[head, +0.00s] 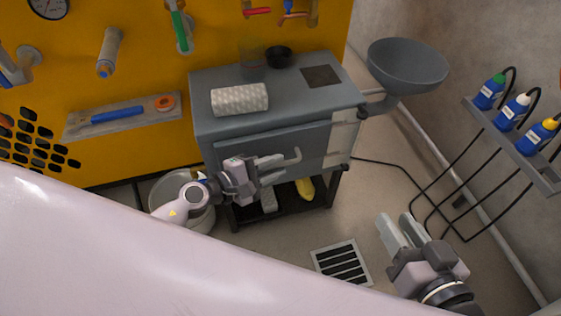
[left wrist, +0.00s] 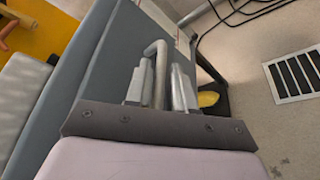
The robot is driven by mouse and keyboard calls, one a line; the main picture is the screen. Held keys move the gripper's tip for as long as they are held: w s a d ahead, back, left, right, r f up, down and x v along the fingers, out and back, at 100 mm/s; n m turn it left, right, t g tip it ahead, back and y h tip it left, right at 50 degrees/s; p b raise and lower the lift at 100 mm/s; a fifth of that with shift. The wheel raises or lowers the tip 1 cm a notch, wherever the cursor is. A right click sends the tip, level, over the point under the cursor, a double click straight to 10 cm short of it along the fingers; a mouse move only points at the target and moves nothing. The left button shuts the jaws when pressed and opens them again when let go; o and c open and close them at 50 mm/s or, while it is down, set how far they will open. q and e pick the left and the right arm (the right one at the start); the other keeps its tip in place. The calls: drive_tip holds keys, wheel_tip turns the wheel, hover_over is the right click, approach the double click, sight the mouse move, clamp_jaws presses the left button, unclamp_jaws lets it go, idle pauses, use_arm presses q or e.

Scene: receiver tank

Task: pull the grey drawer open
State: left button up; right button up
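The grey drawer (head: 240,152) is in the front of the grey cabinet, below its top. In the head view its front looks about flush with the cabinet. Its bent metal handle (head: 295,155) sticks out on the front; it also shows in the left wrist view (left wrist: 159,65). My left gripper (head: 275,168) is at the handle, with the bar running between its fingers (left wrist: 160,88). The fingers sit close on both sides of the bar and look shut on it. My right gripper (head: 401,228) is empty above the floor at the right, its fingers apart.
On the cabinet top (head: 290,97) lie a white patterned roll (head: 240,99) and a black cup (head: 278,56). A grey bowl (head: 407,65) juts out at the right. Below are a yellow object (head: 305,189) and a bucket (head: 166,187). The floor by the drain grate (head: 341,263) is clear.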

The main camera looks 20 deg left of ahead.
use_arm(q)
drive_tip(key=shift+x, duration=1.15)
